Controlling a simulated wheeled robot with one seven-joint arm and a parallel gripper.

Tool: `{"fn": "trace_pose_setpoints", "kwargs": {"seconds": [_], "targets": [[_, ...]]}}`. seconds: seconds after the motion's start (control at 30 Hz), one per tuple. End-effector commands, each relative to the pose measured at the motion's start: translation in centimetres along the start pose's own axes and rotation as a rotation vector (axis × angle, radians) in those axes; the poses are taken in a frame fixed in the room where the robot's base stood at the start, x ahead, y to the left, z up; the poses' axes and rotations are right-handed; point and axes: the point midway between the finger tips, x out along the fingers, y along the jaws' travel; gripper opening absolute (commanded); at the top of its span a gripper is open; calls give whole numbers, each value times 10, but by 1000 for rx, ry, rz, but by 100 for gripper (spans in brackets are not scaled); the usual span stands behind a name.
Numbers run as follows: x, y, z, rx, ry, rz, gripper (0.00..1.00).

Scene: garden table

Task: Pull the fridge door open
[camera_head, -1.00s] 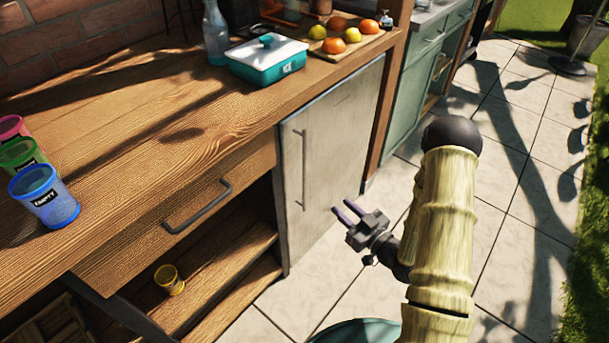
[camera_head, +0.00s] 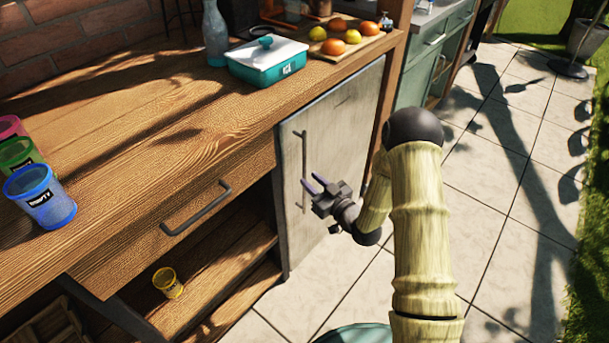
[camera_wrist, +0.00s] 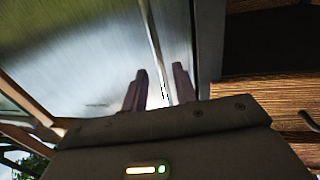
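The fridge door (camera_head: 345,140) is a grey metal panel under the wooden counter, and it is shut. Its vertical bar handle (camera_head: 304,165) runs along the door's left side. My gripper (camera_head: 313,184) is in front of the handle, its two purple fingers pointing at it, apart and empty. In the wrist view the fingers (camera_wrist: 158,88) are spread, with the handle bar (camera_wrist: 156,50) running down between them in the picture. The frames do not clearly show whether the fingertips are on either side of the bar or still short of it.
A drawer with a dark handle (camera_head: 196,210) and an open shelf with a yellow cup (camera_head: 168,282) lie left of the fridge. On the counter stand cups, a teal-and-white box (camera_head: 267,60) and a fruit board (camera_head: 345,45). Paved floor (camera_head: 500,210) to the right is clear.

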Motion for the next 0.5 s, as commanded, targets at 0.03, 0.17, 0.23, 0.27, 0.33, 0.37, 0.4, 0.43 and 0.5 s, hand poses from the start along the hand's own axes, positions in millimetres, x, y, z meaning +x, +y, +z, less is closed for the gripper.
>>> {"fn": "trace_pose_setpoints", "kwargs": {"seconds": [0.03, 0.17, 0.23, 0.27, 0.33, 0.37, 0.4, 0.43, 0.5], "targets": [[10, -1, 0, -3, 3, -3, 28], [29, -1, 0, -1, 3, -3, 28], [36, -1, 0, -1, 1, -1, 28], [38, -1, 0, -1, 1, -1, 28], [41, 0, 0, 0, 1, -1, 28], [42, 0, 0, 0, 1, 0, 28], [42, 0, 0, 0, 0, 0, 28], [42, 0, 0, 1, 0, 0, 28], [42, 0, 0, 1, 0, 0, 28]]}}
